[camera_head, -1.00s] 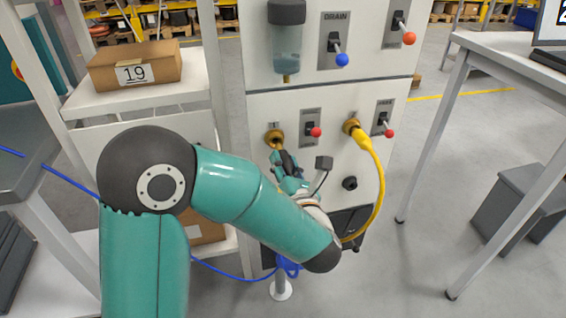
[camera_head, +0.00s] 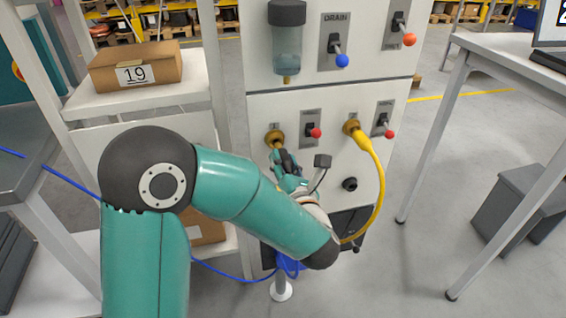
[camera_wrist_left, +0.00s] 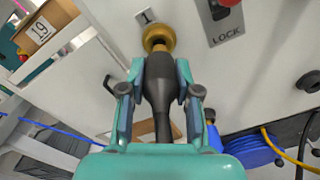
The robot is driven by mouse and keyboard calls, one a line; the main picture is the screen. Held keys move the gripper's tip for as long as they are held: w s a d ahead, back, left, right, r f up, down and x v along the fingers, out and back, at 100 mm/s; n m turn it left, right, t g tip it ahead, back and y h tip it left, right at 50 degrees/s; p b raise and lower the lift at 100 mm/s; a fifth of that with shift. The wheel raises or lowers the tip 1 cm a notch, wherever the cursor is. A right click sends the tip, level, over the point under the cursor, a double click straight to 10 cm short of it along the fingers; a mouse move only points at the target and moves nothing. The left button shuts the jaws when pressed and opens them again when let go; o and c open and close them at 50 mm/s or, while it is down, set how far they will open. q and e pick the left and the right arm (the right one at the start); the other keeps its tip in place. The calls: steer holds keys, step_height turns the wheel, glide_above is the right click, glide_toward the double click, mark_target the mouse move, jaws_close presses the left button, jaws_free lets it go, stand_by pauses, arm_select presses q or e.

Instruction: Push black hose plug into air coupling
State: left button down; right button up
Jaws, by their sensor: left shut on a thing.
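My left gripper (camera_head: 283,163) is at the white panel (camera_head: 228,121), just below the left brass air coupling (camera_head: 275,137). In the left wrist view the gripper (camera_wrist_left: 160,85) is shut on the black hose plug (camera_wrist_left: 161,82), one finger on each side. The plug's front end points at the brass coupling (camera_wrist_left: 158,38), marked 1. My right gripper is not in view.
A yellow hose (camera_head: 378,190) hangs from the second brass coupling (camera_head: 352,127). Red-knobbed lock levers (camera_head: 314,131) stick out beside the couplings. A blue hose coil (camera_wrist_left: 246,152) is below. A table (camera_head: 500,60) stands to the right.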

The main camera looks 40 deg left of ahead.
arm_select(q)
steer(key=shift+x, duration=1.25)
steer(key=c, duration=0.7)
jaws_free()
steer(key=shift+c, duration=0.2)
